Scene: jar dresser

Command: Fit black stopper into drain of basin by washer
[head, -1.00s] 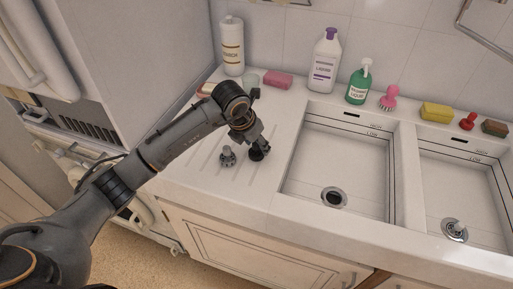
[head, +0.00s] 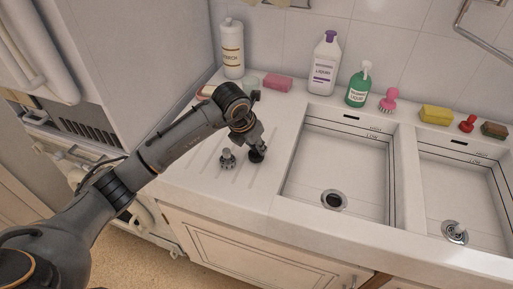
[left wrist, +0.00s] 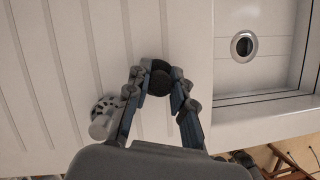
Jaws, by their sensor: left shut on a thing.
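The black stopper (head: 257,156) is at the ribbed drainboard, left of the left basin. My left gripper (head: 254,147) points down and is shut on it. In the left wrist view the dark round stopper (left wrist: 160,78) shows between the fingertips (left wrist: 159,72). I cannot tell whether it still touches the board. The left basin (head: 352,153), nearer the white appliance (head: 127,52), has an open drain (head: 334,200) with a metal ring. That drain (left wrist: 243,46) is up and right of the gripper in the wrist view.
A grey strainer (head: 227,158) stands close left of the stopper. The right basin (head: 468,185) has a metal fitting (head: 455,232) in its drain. Bottles, a pink brush (head: 389,98) and sponges line the back ledge. The left basin's floor is clear.

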